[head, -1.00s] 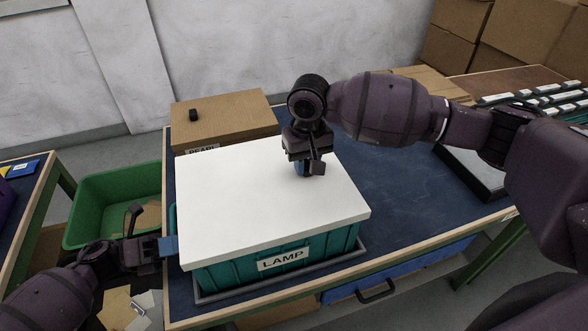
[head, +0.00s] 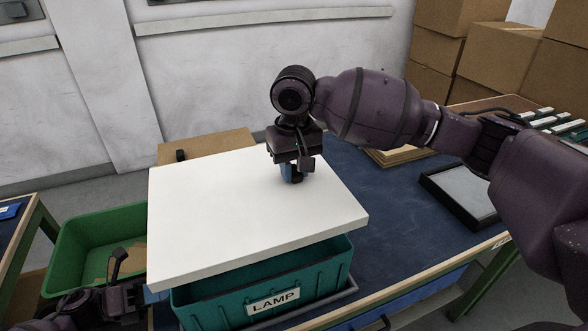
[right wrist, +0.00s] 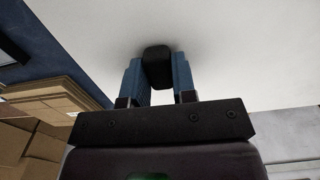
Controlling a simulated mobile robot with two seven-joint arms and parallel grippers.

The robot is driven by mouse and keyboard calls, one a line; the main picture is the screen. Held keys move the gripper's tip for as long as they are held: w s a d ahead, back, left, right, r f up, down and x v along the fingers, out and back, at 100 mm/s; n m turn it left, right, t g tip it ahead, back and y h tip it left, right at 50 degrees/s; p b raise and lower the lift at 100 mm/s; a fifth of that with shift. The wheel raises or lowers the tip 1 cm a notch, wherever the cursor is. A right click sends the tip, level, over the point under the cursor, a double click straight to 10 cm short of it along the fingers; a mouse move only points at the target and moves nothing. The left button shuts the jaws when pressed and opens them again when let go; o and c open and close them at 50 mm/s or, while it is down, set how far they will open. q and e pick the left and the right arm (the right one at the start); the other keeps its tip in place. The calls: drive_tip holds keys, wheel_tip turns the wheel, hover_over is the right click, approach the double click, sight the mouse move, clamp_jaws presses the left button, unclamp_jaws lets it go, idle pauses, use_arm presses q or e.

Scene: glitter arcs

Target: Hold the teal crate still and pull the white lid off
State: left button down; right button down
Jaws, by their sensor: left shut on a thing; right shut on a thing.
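The teal crate (head: 222,312) with a LAMP label stands on the blue bench top. The white lid (head: 215,205) is raised above it, with a gap under its front edge showing part of the crate's open top. My right gripper (head: 291,176) is above the lid. The right wrist view shows its blue fingers shut on the lid's black knob (right wrist: 157,68). My left gripper (head: 152,294) is shut at the crate's left side, low in the head view; the lid's corner hides part of the contact, presumably on the crate's edge.
A green bin (head: 80,245) is on the left beside the bench. A cardboard box (head: 205,146) sits behind the lid. A black-framed tray (head: 462,190) lies to the right, with bare blue bench top (head: 385,215) between. Stacked cartons (head: 490,60) stand at the back right.

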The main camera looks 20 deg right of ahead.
use_arm(q)
drive_tip(key=shift+w+r, duration=0.1)
use_arm(e)
drive_tip(key=shift+r, duration=0.1)
drive_tip(key=shift+r, duration=1.7)
use_arm(q)
drive_tip(key=c, duration=0.8)
unclamp_jaws()
drive_tip(key=shift+a, duration=0.55)
use_arm(e)
drive_tip(key=shift+f, duration=0.25)
wheel_tip(320, 180, down, 4)
drive_tip(key=shift+w+r+b, duration=0.15)
drive_tip(key=shift+r+b, duration=0.1)
drive_tip(key=shift+b, duration=0.9)
use_arm(q)
drive_tip(key=shift+w+a, duration=0.15)
drive_tip(key=shift+a, duration=2.6)
drive_tip(key=shift+w+a, duration=0.1)
drive_tip(key=shift+a, duration=2.65)
use_arm(e)
drive_tip(key=shift+f, duration=0.15)
